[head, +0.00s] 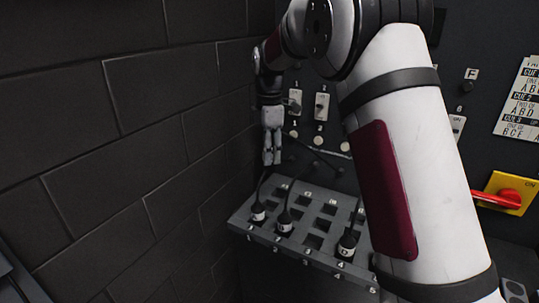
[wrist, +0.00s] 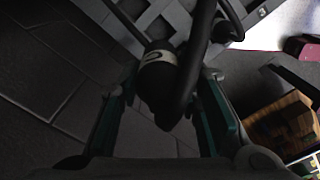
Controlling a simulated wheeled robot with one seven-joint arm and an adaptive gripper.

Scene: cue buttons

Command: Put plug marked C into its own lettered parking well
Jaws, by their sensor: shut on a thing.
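My gripper (head: 272,158) hangs above the back left of the grey slotted rack (head: 325,262) in the head view. In the wrist view its fingers (wrist: 168,112) are closed around a dark plug (wrist: 160,100) with a white band and a black cable. The band's letter is turned sideways and looks like C. The grey rack (wrist: 135,10) shows beyond the plug, which appears clear of it. Square wells in the rack stand empty; their letters are too small to read surely.
Three other plugs stand in the rack: one at left (head: 258,212), one beside it (head: 284,222) and one marked D (head: 347,245). Their cables rise near my gripper. A dark brick wall (head: 120,150) is close at left. A red switch (head: 492,200) is at right.

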